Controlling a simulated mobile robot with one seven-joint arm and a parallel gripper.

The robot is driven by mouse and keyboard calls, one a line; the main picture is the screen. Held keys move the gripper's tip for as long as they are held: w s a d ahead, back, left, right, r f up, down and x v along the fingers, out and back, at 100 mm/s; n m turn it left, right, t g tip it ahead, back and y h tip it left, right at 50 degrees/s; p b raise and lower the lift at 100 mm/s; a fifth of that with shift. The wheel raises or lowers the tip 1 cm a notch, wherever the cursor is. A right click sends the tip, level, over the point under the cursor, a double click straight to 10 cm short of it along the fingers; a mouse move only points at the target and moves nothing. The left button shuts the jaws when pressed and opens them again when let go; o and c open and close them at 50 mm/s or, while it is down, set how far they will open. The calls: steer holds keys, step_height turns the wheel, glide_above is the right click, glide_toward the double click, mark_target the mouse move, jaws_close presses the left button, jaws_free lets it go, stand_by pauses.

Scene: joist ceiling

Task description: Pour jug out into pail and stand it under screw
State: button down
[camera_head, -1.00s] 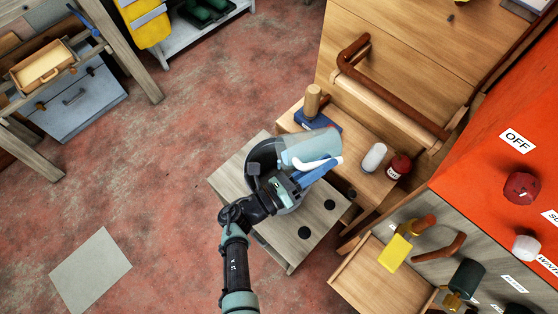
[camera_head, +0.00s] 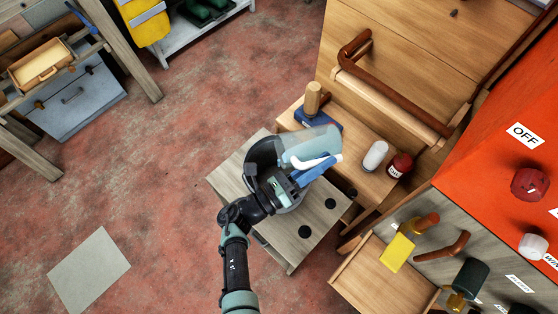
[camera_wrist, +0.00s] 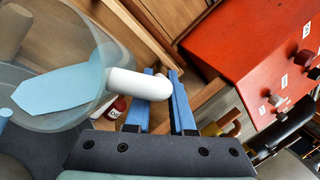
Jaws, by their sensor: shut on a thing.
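The jug (camera_head: 312,144) is translucent pale blue with a white handle (camera_wrist: 138,84). It lies tilted well over, above the dark pail (camera_head: 263,154). My gripper (camera_head: 334,160) is shut on the jug's handle; its blue fingers (camera_wrist: 162,90) straddle the handle in the wrist view. The jug's clear wall (camera_wrist: 70,35) fills the upper left there, with a light blue patch showing through it. The pail stands on a grey wooden stand (camera_head: 228,178), partly hidden by my wrist and the jug. I cannot tell which part is the screw.
A wooden bench with a blue-based block (camera_head: 318,120), a white capsule-shaped object (camera_head: 375,156) and a red jar (camera_head: 399,165) lies just right of the jug. An orange-red panel (camera_head: 490,140) with knobs stands at right. The floor (camera_head: 150,180) at left is mostly clear.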

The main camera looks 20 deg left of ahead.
steer(key=shift+s+a+b, duration=0.1)
steer(key=shift+b, duration=0.3)
steer(key=shift+a+t, duration=0.1)
steer(key=shift+t, duration=0.2)
stand_by(0.6)
steer(key=shift+s+a+r+t, duration=0.1)
steer(key=shift+r+t, duration=0.15)
steer(key=shift+t, duration=0.05)
steer(key=shift+s+a+h+b, duration=0.1)
steer(key=shift+h+b, duration=0.2)
steer(key=shift+b, duration=0.2)
steer(key=shift+r+n, duration=0.15)
steer(key=shift+n, duration=0.15)
steer(key=shift+s+a+t, duration=0.1)
steer(key=shift+a+t, duration=0.05)
steer(key=shift+t, duration=0.15)
steer(key=shift+r, duration=0.15)
steer(key=shift+r, duration=0.1)
